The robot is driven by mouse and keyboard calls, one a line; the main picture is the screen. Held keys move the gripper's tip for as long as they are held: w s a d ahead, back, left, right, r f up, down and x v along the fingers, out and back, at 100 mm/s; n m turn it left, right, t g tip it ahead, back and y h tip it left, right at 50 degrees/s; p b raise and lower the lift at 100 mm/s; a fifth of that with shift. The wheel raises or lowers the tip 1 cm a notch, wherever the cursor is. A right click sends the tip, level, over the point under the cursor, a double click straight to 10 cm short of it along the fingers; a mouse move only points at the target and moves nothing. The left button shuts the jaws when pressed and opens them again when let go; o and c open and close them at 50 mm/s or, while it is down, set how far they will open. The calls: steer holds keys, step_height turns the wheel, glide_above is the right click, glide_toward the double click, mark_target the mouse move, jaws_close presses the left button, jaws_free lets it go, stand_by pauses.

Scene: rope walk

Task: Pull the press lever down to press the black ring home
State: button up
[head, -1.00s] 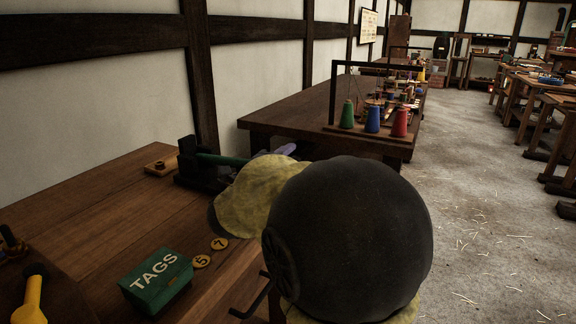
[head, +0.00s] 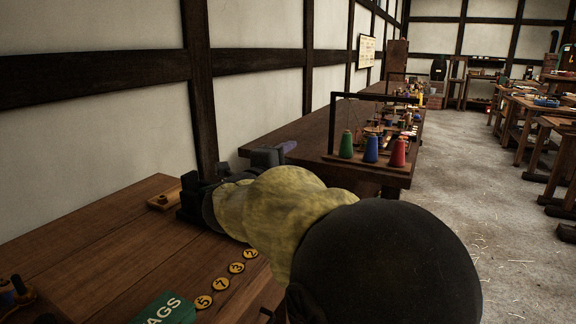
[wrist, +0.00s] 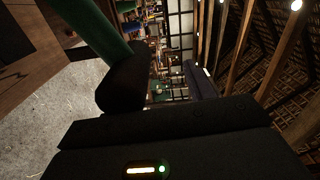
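The dark press (head: 190,196) stands near the wall on the wooden bench, mostly behind my arm in the head view. Its green lever (wrist: 92,22) shows at the upper left of the wrist view, passing behind one dark finger; it is hidden in the head view. My gripper (wrist: 165,78) is open, its fingers wide apart. The lever looks outside the gap between the fingers, beside the left one; whether they touch I cannot tell. I cannot make out the black ring in the press.
A small tan block (head: 161,200) lies left of the press. A green TAGS box (head: 165,310) and several yellow numbered discs (head: 221,283) lie on the near bench. A dark frame with coloured spools (head: 371,150) stands on the farther table. The floor aisle (head: 470,220) at right is clear.

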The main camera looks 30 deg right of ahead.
steer(key=b+v, duration=0.1)
steer(key=v, duration=1.9)
stand_by(1.8)
steer(key=shift+b, duration=0.35)
stand_by(0.4)
